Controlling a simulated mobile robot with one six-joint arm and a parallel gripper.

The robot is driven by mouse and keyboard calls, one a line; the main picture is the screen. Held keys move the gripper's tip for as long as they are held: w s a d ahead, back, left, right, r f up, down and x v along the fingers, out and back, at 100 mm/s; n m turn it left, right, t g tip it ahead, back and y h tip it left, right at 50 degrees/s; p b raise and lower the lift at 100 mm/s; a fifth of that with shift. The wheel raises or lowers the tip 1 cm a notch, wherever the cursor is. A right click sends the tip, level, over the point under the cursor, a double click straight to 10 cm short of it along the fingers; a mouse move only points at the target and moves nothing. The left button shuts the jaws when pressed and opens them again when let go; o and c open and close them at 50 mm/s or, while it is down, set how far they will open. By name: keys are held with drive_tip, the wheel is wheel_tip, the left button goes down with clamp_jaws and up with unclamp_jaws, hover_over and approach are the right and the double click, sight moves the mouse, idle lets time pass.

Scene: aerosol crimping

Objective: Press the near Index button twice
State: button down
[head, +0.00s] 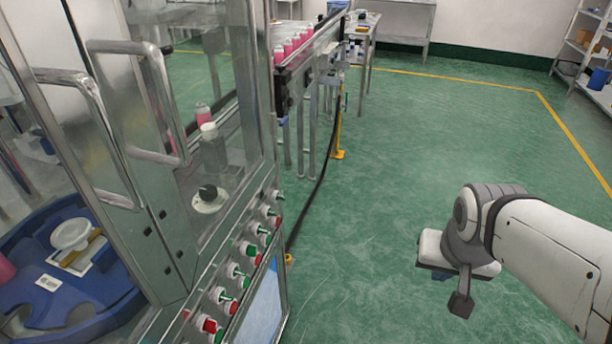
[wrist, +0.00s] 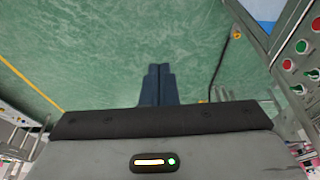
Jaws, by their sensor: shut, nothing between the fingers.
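The machine's control panel, a slanted strip with several red and green buttons, runs along the machine's lower front in the head view. Labels are too small to read, so I cannot tell which is the near Index button. My gripper (wrist: 157,84) is shut and empty, over the floor. In the head view my gripper (head: 461,303) is well right of the panel, touching nothing.
A glass-doored machine with metal handles (head: 95,130) fills the left. Behind it a conveyor (head: 315,55) carries pink cans. A black cable (head: 318,185) runs down to the floor. Green floor (head: 385,200) between panel and arm is clear.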

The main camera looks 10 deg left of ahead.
sight(268, 240)
drive_tip(key=w+a+f+m+t+y+b, duration=0.1)
drive_tip(key=w+a+f+t+b, duration=0.1)
drive_tip(key=w+a+f, duration=0.35)
drive_tip(key=w+a+f+m+t+y+b, duration=0.1)
drive_tip(key=w+a+f+m+t+b, duration=0.15)
drive_tip(key=w+f, duration=0.5)
drive_tip(key=w+a+f+m+y+b, duration=0.1)
drive_tip(key=a+f+y, duration=0.2)
drive_tip(key=a, duration=0.5)
drive_tip(key=w+a+f+m+y+b, duration=0.1)
drive_tip(key=a+f+y, duration=0.3)
drive_tip(key=a, duration=0.5)
drive_tip(key=shift+w+f+g+y, duration=0.15)
drive_tip(key=shift+f+g+y, duration=0.2)
drive_tip(key=shift+f, duration=0.55)
drive_tip(key=a+b, duration=0.2)
drive_tip(key=a, duration=0.7)
drive_tip(key=shift+w, duration=0.3)
